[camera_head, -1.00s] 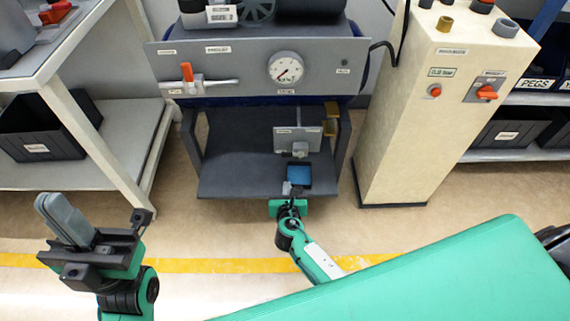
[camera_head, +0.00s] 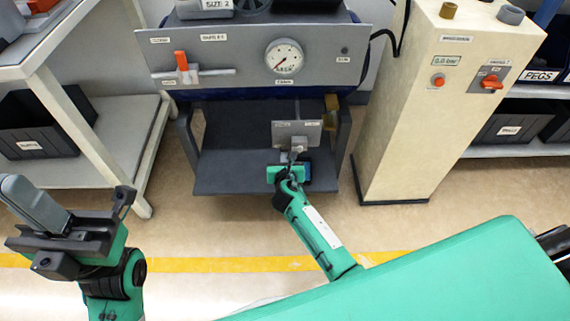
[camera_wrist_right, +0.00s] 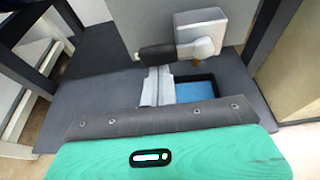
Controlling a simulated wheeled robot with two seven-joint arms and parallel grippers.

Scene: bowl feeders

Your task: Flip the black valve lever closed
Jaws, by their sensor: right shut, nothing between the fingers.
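The black valve lever (camera_wrist_right: 156,53) shows in the right wrist view, sticking out to the left from a silver valve body (camera_wrist_right: 205,38) on a grey upright plate. In the head view this plate (camera_head: 290,129) stands on the dark shelf, and the lever is too small to make out. My right gripper (camera_wrist_right: 157,74) is shut and empty, its fingertips just below the lever; I cannot tell if they touch. It also shows in the head view (camera_head: 295,157) in front of the plate. My left gripper (camera_head: 35,203) is raised at the far left, its grey fingers together.
A blue-bottomed tray (camera_wrist_right: 195,90) lies right of my right fingers on the dark shelf (camera_head: 225,160). Above is a panel with a gauge (camera_head: 284,57) and an orange-handled valve (camera_head: 182,64). A beige cabinet (camera_head: 415,110) stands right. The shelf's left part is clear.

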